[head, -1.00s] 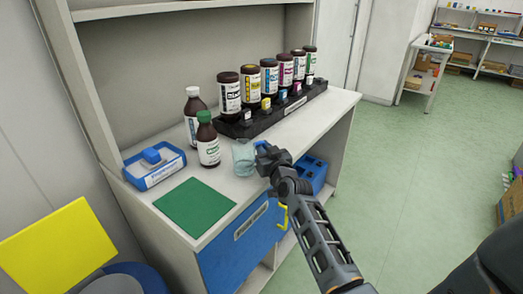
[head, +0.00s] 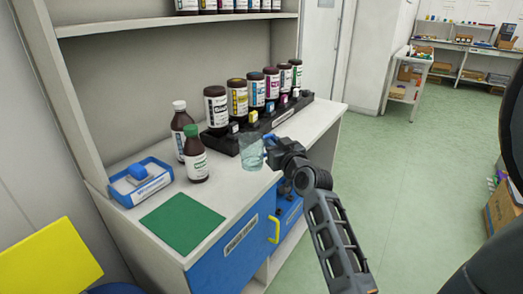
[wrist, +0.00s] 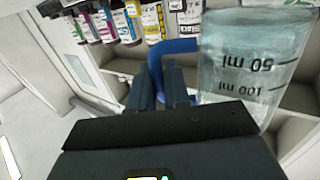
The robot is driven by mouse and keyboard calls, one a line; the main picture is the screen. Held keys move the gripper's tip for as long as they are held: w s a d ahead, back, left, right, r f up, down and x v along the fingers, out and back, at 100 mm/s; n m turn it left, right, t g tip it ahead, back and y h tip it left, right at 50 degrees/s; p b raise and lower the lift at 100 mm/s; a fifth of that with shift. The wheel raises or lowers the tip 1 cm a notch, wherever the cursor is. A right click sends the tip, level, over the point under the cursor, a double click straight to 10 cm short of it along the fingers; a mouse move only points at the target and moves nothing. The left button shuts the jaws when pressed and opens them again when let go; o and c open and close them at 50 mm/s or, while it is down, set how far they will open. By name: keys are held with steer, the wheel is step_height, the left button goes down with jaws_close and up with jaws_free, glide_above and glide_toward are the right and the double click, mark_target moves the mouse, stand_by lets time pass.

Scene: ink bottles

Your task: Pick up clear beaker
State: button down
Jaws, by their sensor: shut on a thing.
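The clear beaker (head: 252,152) is in the middle of the head view, right of the green-capped bottle. It looks raised above the counter. In the wrist view the beaker (wrist: 258,75) fills the right side, with "50 ml" and "100 ml" marks. A blue handle (wrist: 182,46) joins its side. My gripper (head: 276,150) is at the beaker's right side, shut on this handle. In the wrist view the gripper fingers (wrist: 165,75) are close together below the handle; the exact contact is partly hidden.
A brown bottle with a green cap (head: 195,155) and one with a white cap (head: 181,130) stand left of the beaker. Behind is a black rack (head: 219,145) with several ink bottles. A green mat (head: 182,222) and blue tray (head: 141,182) lie at the left.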

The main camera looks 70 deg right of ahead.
steer(key=s+d+r, duration=0.1)
steer(key=s+r, duration=0.2)
steer(key=s, duration=0.2)
steer(key=shift+s+r+b, duration=0.15)
steer(key=shift+b, duration=0.3)
stand_by(0.3)
steer(key=shift+s, duration=0.1)
stand_by(1.8)
